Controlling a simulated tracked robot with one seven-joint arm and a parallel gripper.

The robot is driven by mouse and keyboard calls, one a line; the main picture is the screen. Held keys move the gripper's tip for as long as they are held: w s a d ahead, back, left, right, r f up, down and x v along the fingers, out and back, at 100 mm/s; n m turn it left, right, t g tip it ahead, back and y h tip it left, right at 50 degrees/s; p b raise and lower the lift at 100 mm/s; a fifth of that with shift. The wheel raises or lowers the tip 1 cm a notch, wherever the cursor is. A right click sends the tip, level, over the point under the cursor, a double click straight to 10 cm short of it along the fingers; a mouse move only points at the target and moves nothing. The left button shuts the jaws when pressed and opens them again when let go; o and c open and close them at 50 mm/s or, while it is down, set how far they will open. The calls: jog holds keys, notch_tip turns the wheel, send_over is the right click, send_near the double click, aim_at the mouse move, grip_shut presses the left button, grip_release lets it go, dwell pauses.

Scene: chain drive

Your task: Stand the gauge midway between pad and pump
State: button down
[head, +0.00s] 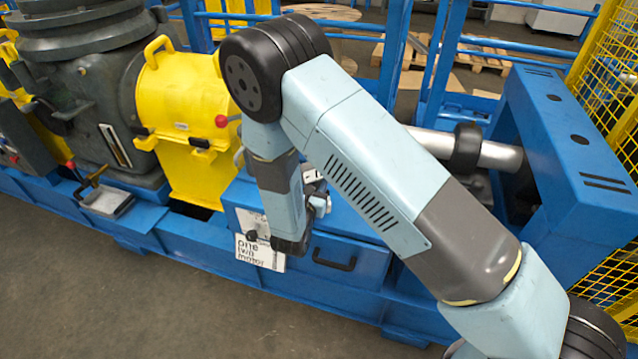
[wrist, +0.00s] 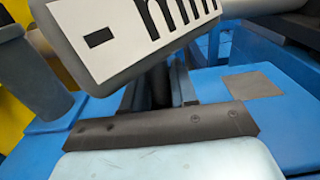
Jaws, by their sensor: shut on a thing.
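In the head view a small part of the gauge (head: 311,174) shows beside my wrist, mostly hidden by my arm. A flat grey square, seemingly the pad (wrist: 253,84), lies on the blue surface right of the gauge. A grey cylindrical body on a blue foot (wrist: 32,75) stands at left; I cannot tell if it is the pump.
A blue drawer box (head: 345,258) with a black handle and a white sign (head: 258,252) is below my wrist. A yellow guard (head: 185,110) and large dark machine (head: 95,110) stand left. A silver shaft (head: 495,154) and blue frame (head: 570,150) are right.

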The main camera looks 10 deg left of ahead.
jog(key=shift+w+f, duration=0.25)
jog(key=shift+f, duration=0.1)
jog(key=shift+a+f, duration=0.1)
jog(key=shift+f, duration=1.2)
jog(key=c, duration=0.9)
grip_release()
jog(key=shift+s+f, duration=0.1)
jog(key=shift+s, duration=0.1)
jog(key=s, duration=0.8)
jog(key=s+a, duration=0.1)
jog(key=s, duration=0.2)
jog(key=shift+s, duration=0.4)
jog(key=shift+d, duration=0.1)
